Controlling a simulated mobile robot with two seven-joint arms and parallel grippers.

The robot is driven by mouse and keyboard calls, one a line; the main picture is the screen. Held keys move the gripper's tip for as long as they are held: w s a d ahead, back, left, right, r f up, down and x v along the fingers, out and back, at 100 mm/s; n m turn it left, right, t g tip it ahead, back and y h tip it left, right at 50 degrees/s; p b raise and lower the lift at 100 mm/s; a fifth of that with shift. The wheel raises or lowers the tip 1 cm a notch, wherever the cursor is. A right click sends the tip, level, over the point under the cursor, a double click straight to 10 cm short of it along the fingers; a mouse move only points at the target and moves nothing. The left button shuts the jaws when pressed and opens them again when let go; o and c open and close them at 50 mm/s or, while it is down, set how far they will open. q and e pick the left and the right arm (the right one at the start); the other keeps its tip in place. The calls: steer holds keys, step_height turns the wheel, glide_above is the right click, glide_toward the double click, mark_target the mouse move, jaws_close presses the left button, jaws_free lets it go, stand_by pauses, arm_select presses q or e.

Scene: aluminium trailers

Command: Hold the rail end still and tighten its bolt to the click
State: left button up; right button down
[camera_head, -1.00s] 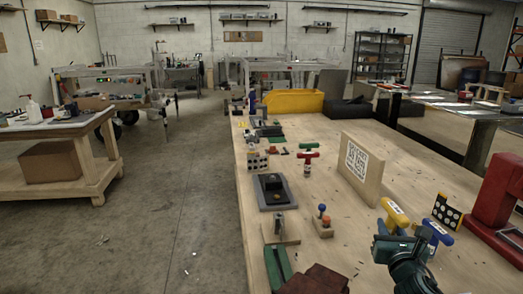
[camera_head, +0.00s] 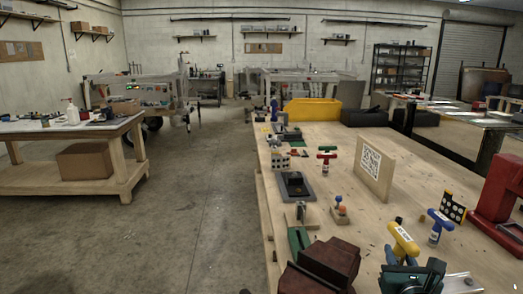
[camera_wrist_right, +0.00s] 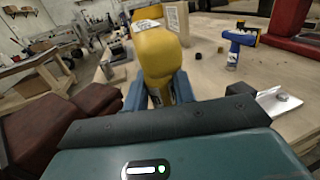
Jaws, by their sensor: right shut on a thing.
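My right gripper (camera_head: 408,272) is shut on a tool with a yellow T-shaped handle (camera_head: 403,239). In the right wrist view the yellow handle (camera_wrist_right: 157,52) stands up between the blue fingers (camera_wrist_right: 157,97), and they hide most of its shaft. A bright metal piece (camera_head: 462,283), which looks like the rail end, lies just right of this gripper. The right wrist view shows it (camera_wrist_right: 272,105) with a small grey bolt-like head (camera_wrist_right: 283,97) on it, apart from the held tool. My left gripper is not in view.
A blue-handled tool (camera_head: 439,219) stands behind the gripper, near a dotted board (camera_head: 453,207) and a red press-like stand (camera_head: 497,195). A QR-marked wooden block (camera_head: 373,172) stands mid-bench.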

steer(key=s+a+r+n+y, duration=0.1)
steer(key=s+a+y, duration=0.2)
steer(key=s+a, duration=0.8)
steer(key=shift+s+a+r+n, duration=0.3)
steer(key=shift+s+n, duration=0.05)
steer(key=shift+n, duration=0.05)
